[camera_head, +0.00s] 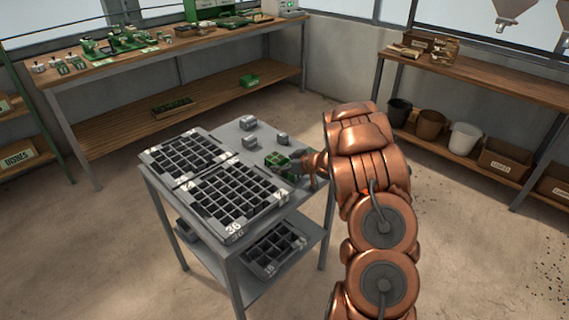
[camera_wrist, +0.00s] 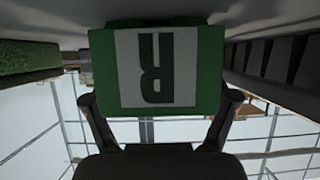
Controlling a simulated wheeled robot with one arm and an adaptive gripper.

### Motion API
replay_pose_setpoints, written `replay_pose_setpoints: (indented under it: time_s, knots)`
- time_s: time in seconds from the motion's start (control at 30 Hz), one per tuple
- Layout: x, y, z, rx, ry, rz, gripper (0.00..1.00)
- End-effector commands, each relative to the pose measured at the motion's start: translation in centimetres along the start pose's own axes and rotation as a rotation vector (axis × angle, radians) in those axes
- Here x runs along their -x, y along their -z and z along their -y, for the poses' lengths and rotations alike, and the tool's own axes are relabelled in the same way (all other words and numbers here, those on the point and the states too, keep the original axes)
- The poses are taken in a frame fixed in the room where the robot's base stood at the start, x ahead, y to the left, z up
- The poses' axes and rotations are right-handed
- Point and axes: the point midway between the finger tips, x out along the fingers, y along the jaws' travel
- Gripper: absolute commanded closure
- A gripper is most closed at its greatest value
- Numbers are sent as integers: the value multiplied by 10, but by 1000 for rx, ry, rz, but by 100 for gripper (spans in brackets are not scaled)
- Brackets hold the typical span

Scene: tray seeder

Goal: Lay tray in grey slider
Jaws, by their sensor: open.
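Two dark grey celled trays lie on the grey metal table: a rear tray (camera_head: 186,156) and a front tray marked 36 (camera_head: 236,198). A smaller celled tray (camera_head: 272,250) is on the lower shelf. My gripper (camera_head: 287,168) is open at the table's right side, by a small green block (camera_head: 276,159). In the wrist view, a green block with a white label and an upside-down R (camera_wrist: 157,68) is close in front, with the fingers (camera_wrist: 160,102) at either side of its lower edge. I cannot tell whether they touch it. I cannot pick out a grey slider for certain.
Small grey blocks (camera_head: 248,122) stand on the table beyond my gripper. A wooden bench (camera_head: 180,55) with green items runs along the back wall. Shelves at right hold buckets (camera_head: 464,138) and boxes. The floor around the table is open.

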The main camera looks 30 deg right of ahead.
Motion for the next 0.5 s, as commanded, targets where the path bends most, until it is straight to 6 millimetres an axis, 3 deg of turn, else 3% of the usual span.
replay_pose_setpoints:
  time_s: [0.03, 0.17, 0.5]
  knots:
    - [-4, -21, 7, -19, 13, 32, 15]
    - [8, -13, 6, -20, 10, 29, 15]
    - [63, -1, 2, -9, 2, 13, 15]
